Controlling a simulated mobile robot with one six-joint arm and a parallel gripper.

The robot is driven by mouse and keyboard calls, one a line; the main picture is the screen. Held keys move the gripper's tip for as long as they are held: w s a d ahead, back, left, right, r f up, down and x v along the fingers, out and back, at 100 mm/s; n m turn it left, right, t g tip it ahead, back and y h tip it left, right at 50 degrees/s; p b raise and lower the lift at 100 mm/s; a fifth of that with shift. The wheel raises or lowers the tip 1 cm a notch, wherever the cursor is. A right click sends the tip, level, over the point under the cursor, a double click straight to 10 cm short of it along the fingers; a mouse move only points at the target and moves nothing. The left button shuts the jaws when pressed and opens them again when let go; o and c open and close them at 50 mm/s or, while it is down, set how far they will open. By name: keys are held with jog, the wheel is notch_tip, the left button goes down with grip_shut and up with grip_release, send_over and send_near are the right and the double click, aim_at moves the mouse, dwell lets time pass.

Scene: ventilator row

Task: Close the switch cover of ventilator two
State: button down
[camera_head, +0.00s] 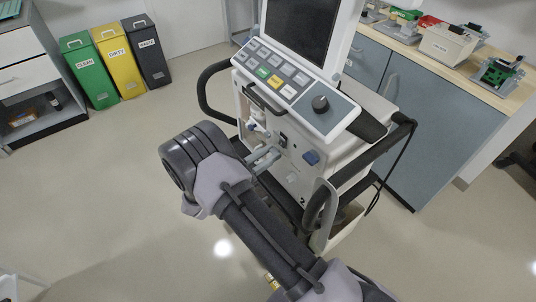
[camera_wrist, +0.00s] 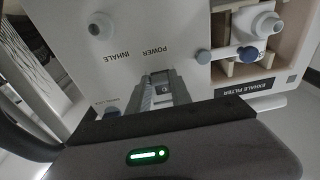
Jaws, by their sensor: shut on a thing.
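I cannot tell the cover's angle. A dark switch part (camera_head: 284,140) shows just beyond the fingertips.
An INHALE port (camera_wrist: 100,27) and an EXHALE FILTER bay with a blue knob (camera_wrist: 249,54) flank the switch. Black side handles (camera_head: 212,92) stick out from the ventilator. Bins (camera_head: 118,62) stand back left, and a counter (camera_head: 425,55) with devices is back right.

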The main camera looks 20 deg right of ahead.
jog(key=c, duration=1.2)
grip_release()
jog(key=shift+o, duration=0.2)
jog(key=p+v, duration=0.3)
jog(key=v, duration=1.4)
jog(key=shift+a+p, duration=0.2)
jog(key=shift+p, duration=0.1)
